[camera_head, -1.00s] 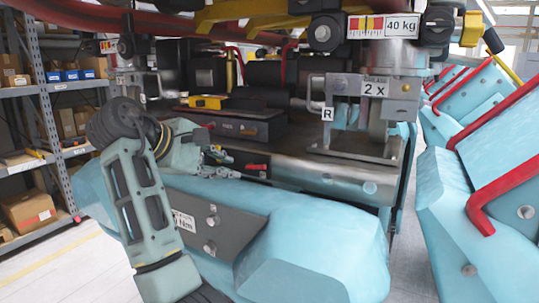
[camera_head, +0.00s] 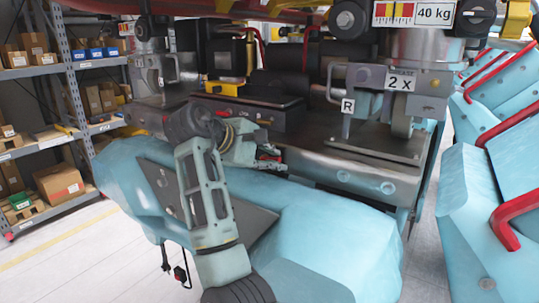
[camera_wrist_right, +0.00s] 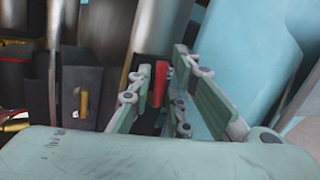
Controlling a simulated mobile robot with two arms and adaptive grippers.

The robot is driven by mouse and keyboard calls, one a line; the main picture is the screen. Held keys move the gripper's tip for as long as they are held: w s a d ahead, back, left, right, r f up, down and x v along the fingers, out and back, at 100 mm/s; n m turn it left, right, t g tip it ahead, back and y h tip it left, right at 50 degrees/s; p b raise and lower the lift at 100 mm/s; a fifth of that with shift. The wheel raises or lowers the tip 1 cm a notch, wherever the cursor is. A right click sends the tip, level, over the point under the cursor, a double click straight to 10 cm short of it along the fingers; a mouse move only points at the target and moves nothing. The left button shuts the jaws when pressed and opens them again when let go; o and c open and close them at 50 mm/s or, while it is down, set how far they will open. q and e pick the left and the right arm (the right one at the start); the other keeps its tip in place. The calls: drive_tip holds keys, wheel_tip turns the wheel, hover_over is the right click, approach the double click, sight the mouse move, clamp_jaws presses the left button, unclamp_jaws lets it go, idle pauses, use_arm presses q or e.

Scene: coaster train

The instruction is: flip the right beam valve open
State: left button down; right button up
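A small red lever (camera_head: 268,157), likely the valve handle, shows at the tips of my right gripper (camera_head: 272,160) in the head view. In the right wrist view the red lever (camera_wrist_right: 160,82) stands between the fingers of my right gripper (camera_wrist_right: 160,98). The fingers are apart, with the lever nearer the left finger; I cannot tell if it touches. The lower part of the lever and its mount are hidden by the fingers. A handle bracket with an "R" label (camera_head: 347,105) is to the right of the gripper. My left gripper is not in view.
A light blue train body (camera_head: 330,245) lies below and right of my arm. A black box with a yellow piece (camera_wrist_right: 83,95) is left of the fingers. Seats with red bars (camera_head: 515,210) stand at the right. Shelves (camera_head: 75,85) stand at the left, with clear floor before them.

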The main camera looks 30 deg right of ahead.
drive_tip(key=shift+a, duration=0.1)
drive_tip(key=shift+a+r, duration=0.1)
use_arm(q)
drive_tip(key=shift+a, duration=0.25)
use_arm(e)
clamp_jaws()
drive_tip(key=shift+s+f+m+t+b, duration=0.15)
drive_tip(key=shift+f+m+t+b, duration=0.15)
drive_tip(key=shift+f+t+b, duration=0.1)
drive_tip(key=shift+s+m+t+y, duration=0.1)
drive_tip(key=shift+m+t+y, duration=0.3)
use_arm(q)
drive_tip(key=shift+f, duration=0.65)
use_arm(e)
unclamp_jaws()
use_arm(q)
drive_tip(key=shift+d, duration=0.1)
